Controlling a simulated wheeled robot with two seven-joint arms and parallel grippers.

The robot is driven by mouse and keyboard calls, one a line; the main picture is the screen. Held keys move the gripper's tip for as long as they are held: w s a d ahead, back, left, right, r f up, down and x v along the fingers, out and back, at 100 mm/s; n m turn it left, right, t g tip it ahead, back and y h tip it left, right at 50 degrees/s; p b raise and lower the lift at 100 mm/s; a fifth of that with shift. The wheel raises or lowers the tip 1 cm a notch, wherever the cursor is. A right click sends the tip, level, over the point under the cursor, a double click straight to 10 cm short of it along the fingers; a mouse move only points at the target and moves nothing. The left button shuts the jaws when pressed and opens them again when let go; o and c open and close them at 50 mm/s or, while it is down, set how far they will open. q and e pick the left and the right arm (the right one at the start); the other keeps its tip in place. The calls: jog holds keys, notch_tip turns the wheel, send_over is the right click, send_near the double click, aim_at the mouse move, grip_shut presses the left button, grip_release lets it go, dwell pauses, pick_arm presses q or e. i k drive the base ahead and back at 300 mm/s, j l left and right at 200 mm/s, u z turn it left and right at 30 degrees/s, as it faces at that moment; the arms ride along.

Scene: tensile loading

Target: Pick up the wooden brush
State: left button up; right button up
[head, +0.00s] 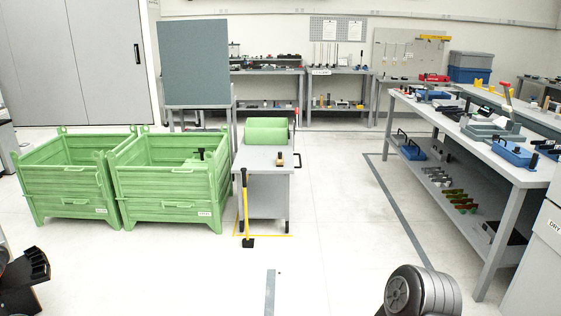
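A small object with a light wooden part and a dark part (280,159) stands on top of the grey cabinet table (258,158) in the middle of the head view. It looks like the wooden brush, but it is too small to be sure. Nothing is touching it from my side. A rounded grey and black arm link of mine (422,290) shows at the bottom right, well short of the table.
Two green crates (165,185) stand left of the table. A yellow-handled tool with a black foot (245,212) stands upright at its front. A green roll (266,130) lies at its back. A long workbench (505,170) runs along the right.

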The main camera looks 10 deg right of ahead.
aim_at(279, 159)
jog(key=i+z, duration=0.1)
jog(key=i, duration=4.5)
jog(key=u, duration=0.25)
jog(key=i+l, duration=0.05)
